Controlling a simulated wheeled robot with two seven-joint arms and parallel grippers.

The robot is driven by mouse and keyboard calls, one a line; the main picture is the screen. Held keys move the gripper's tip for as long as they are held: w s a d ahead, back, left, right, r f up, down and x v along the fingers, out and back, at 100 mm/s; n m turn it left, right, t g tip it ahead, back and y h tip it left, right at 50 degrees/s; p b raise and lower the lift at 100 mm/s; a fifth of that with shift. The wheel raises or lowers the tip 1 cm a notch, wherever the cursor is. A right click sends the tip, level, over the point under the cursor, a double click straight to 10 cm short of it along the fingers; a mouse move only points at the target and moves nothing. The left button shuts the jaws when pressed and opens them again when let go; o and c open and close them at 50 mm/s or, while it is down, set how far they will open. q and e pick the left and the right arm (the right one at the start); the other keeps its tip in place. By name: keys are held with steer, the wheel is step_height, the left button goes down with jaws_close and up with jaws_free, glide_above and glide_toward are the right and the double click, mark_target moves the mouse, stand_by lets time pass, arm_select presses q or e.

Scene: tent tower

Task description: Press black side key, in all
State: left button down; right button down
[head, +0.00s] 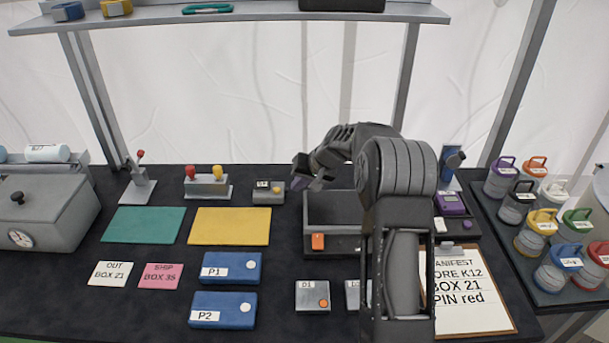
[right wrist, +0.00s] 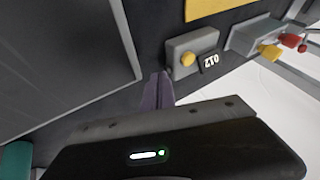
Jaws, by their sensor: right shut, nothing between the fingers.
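A small grey counter box (head: 268,192) sits on the dark bench left of the grey bin. In the right wrist view the same box (right wrist: 203,42) shows a yellow round button (right wrist: 187,59) and a white label reading 012 (right wrist: 210,62). I cannot make out a black key on its visible sides. My right gripper (head: 301,180) is shut and empty, just right of the box in the head view. Its closed purple-grey fingertips (right wrist: 157,88) point toward the box's near side; I cannot tell if they touch. My left gripper is not in view.
The grey bin (head: 330,243) with an orange tag lies under my right arm. Red and yellow levers (head: 207,182) stand left of the box. Green (head: 144,225) and yellow mats (head: 230,227) lie in front. A clipboard (head: 470,310) and lidded jars (head: 535,230) are at right.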

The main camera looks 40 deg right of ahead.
steer(key=shift+w+f, duration=0.4)
steer(key=shift+f, duration=0.2)
steer(key=shift+a, duration=0.1)
